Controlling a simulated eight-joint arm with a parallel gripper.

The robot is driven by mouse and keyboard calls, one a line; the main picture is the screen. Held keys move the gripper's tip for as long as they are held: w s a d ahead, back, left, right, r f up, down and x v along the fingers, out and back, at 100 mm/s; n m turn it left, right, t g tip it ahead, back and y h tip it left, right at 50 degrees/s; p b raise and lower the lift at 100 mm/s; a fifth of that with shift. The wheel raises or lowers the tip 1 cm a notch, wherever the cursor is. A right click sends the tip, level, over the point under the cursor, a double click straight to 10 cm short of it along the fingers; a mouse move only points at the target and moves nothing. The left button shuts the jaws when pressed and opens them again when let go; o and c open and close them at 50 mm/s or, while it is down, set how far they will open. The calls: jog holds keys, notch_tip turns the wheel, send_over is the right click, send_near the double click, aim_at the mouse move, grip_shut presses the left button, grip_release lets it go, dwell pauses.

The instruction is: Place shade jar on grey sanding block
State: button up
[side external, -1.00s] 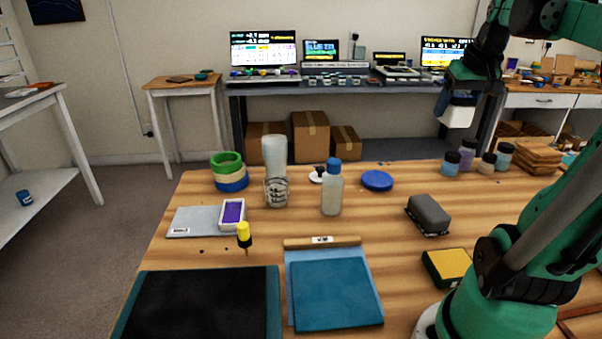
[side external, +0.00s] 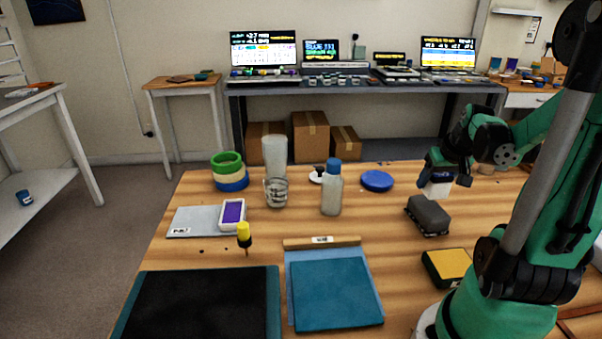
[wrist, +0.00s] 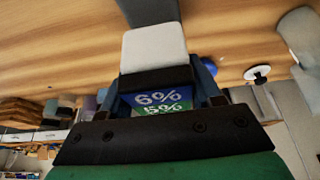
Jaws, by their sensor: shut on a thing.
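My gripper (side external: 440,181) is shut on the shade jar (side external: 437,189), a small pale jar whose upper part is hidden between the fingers. The grey sanding block (side external: 428,214) lies on the table, below and slightly left of the jar in the side view. The jar's base appears close above the block's far edge; I cannot tell whether they touch. In the wrist view the pale jar (wrist: 153,50) sticks out past the fingers, and a dark grey piece beyond it (wrist: 149,12) looks like the block. A blue and green printed patch (wrist: 158,103) shows between the fingers.
A yellow-topped block (side external: 450,267) lies in front of the grey block. A blue disc (side external: 376,181), a blue-capped bottle (side external: 332,195) and a clear cup (side external: 276,192) stand to the left. The table between the bottle and the grey block is clear.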

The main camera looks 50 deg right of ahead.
jog(key=shift+f, duration=1.3)
jog(key=shift+f, duration=0.15)
jog(key=o, duration=1.3)
jog(key=shift+o, duration=0.2)
jog(key=v, duration=1.2)
jog(key=w+a+f+n+t+y, duration=0.1)
jog(key=w+a+n, duration=0.3)
jog(key=a, duration=0.7)
jog(key=w+a+f+n+t+y, duration=0.1)
jog(key=w+a+n+t+y, duration=0.1)
jog(key=w+a+n, duration=0.3)
jog(key=w+a+t, duration=0.1)
jog(key=w+a, duration=0.3)
jog(key=a, duration=0.3)
jog(key=shift+w+a+f, duration=0.15)
jog(key=shift+w+f, duration=0.1)
jog(key=shift+w, duration=0.1)
